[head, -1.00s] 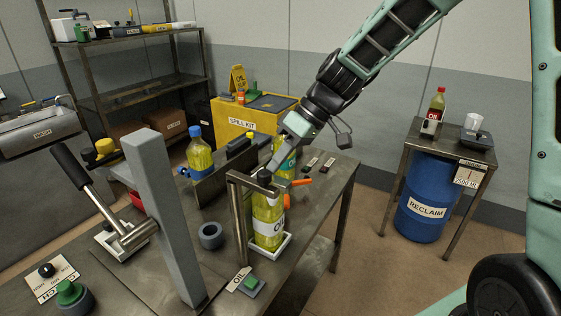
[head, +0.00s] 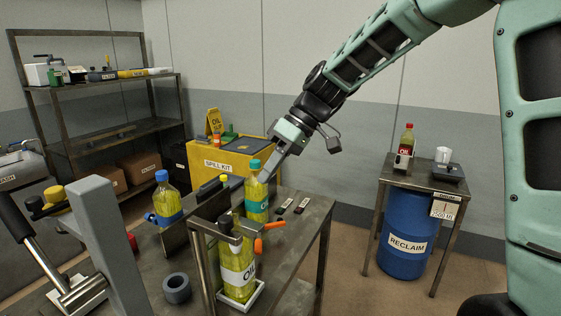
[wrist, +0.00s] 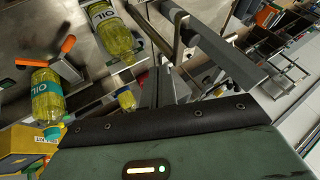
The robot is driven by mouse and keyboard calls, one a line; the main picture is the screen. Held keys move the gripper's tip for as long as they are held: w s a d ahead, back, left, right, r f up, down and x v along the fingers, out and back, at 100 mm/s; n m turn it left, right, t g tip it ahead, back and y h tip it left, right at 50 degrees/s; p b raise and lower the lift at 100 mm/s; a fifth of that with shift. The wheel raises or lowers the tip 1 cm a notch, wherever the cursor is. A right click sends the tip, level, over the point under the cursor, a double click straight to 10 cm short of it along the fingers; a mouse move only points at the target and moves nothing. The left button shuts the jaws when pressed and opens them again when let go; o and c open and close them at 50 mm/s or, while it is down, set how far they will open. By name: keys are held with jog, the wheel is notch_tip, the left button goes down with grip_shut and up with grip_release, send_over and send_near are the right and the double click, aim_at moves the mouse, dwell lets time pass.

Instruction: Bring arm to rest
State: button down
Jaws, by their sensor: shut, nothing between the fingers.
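My gripper (head: 264,178) is shut and empty, pointing down and left above the bench, in line with the teal-capped oil bottle (head: 256,200) in the head view. I cannot tell whether they touch. The front oil bottle (head: 238,268) stands upright in a white tray (head: 243,300), below and apart from my fingers, beside a metal frame with an orange handle (head: 272,226). My fingers also show in the wrist view (wrist: 155,88), with the yellow oil bottles to their left. My arm reaches in from the upper right.
A blue-capped bottle (head: 168,203) stands behind a grey upright post (head: 108,245). A yellow spill kit (head: 225,162) is behind the bench. A side table (head: 425,182) with a red-labelled bottle (head: 405,148) stands over a blue drum (head: 407,235). Floor between bench and drum is clear.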

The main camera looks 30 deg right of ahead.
jog(key=s+a+f+h+b, duration=0.1)
jog(key=s+a+f+h, duration=0.1)
jog(key=s, duration=0.7)
jog(key=s+a+f+h+b, duration=0.1)
jog(key=s+a+f, duration=0.3)
jog(key=s, duration=0.5)
jog(key=s+a+f+h, duration=0.3)
jog(key=s+f, duration=0.3)
jog(key=s, duration=0.3)
jog(key=shift+a+f+g+h+b, duration=0.15)
jog(key=shift+f+g+h+b, duration=0.2)
jog(key=shift+g+h+b, duration=0.05)
